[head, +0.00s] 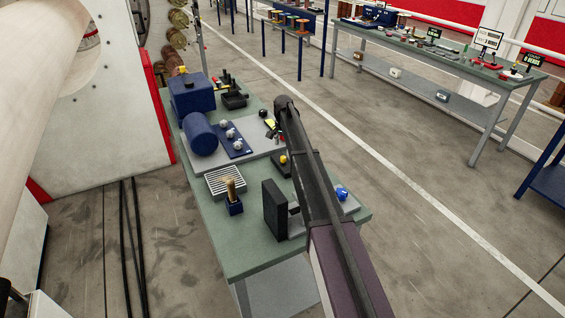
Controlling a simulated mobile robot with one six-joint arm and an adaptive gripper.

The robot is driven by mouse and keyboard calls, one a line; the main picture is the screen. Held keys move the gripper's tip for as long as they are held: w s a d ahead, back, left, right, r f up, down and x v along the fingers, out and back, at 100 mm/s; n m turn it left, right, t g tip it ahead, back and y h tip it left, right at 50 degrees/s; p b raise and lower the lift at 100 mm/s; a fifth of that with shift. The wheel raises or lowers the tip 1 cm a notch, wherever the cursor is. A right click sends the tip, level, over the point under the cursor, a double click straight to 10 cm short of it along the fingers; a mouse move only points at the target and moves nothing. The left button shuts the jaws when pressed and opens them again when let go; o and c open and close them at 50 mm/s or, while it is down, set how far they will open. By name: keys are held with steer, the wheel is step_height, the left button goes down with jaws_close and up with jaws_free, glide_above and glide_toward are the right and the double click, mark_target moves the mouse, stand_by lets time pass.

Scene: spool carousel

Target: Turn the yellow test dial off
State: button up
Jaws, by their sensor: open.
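A small yellow round knob (283,159), which looks like the yellow test dial, sits on a dark base (280,169) on the green-topped bench (249,258). It is just left of my arm in the head view. Its pointer and setting are too small to read. My dark arm reaches from the lower right up across the bench, with its rounded black far end above the back right part. I cannot make out my gripper's fingers; they are not visible past the arm.
A blue box (191,97), blue cylinder (199,133), vented tray (213,185), brush in a blue holder (233,205) and upright black block (275,209) crowd the bench. A blue knob (341,193) is right of my arm. Open floor (430,210) lies to the right.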

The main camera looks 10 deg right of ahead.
mark_target(283, 157)
steer(key=shift+f+b, duration=3.25)
steer(key=shift+f, duration=0.3)
steer(key=shift+a, duration=0.1)
jaws_close()
